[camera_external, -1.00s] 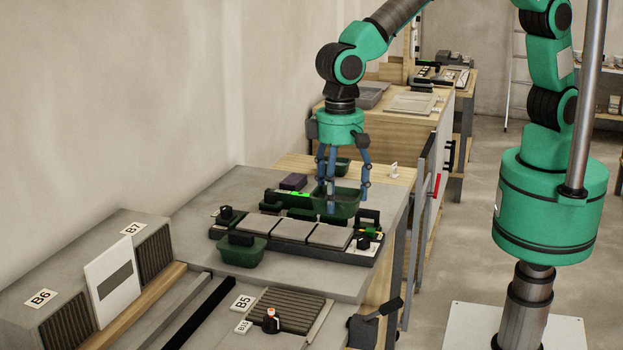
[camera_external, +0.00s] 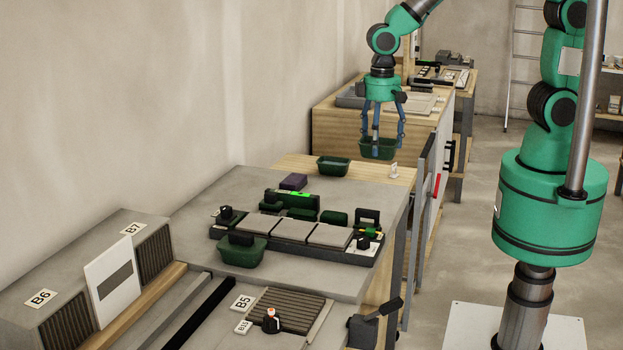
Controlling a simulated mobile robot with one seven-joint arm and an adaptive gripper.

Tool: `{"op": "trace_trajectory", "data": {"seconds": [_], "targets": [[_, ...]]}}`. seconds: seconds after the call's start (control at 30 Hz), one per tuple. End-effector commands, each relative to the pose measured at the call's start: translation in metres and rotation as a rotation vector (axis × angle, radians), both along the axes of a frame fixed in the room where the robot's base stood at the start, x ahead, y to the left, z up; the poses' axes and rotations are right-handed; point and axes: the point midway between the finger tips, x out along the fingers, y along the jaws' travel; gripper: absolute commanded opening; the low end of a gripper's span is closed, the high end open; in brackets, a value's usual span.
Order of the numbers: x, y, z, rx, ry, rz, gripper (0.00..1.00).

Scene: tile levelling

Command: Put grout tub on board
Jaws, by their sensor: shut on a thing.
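My gripper (camera_external: 383,140) is shut on a dark green grout tub (camera_external: 378,150), with its blue fingers around the rim. The tub hangs upright in the air near the back right corner of the light wooden board (camera_external: 378,173). Whether it is directly above the board or a little behind it is hard to tell. A second green tub (camera_external: 333,166) stands on the board, left of the held one. A third green tub (camera_external: 241,252) sits at the front edge of the black tile rack.
The black rack (camera_external: 345,256) with grey tiles (camera_external: 293,230) lies on the grey worktop (camera_external: 205,200). A purple block (camera_external: 293,182) and a green level (camera_external: 295,197) are behind it. A small white tag (camera_external: 394,170) stands at the board's right edge. A wooden cabinet (camera_external: 350,137) stands behind.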

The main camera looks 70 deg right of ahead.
Motion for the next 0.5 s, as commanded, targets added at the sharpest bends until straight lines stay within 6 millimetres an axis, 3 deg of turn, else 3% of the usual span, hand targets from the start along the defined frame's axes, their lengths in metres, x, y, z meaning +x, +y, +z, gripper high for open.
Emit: {"op": "trace_trajectory", "data": {"seconds": [0.03, 0.2, 0.5], "targets": [[-0.007, -0.017, 0.0, 0.001, -0.002, -0.005, 0.4], [-0.025, -0.051, -0.004, 0.0, 0.0, -0.003, 0.4], [-0.048, -0.087, -0.008, 0.0, -0.002, -0.002, 0.4]]}}
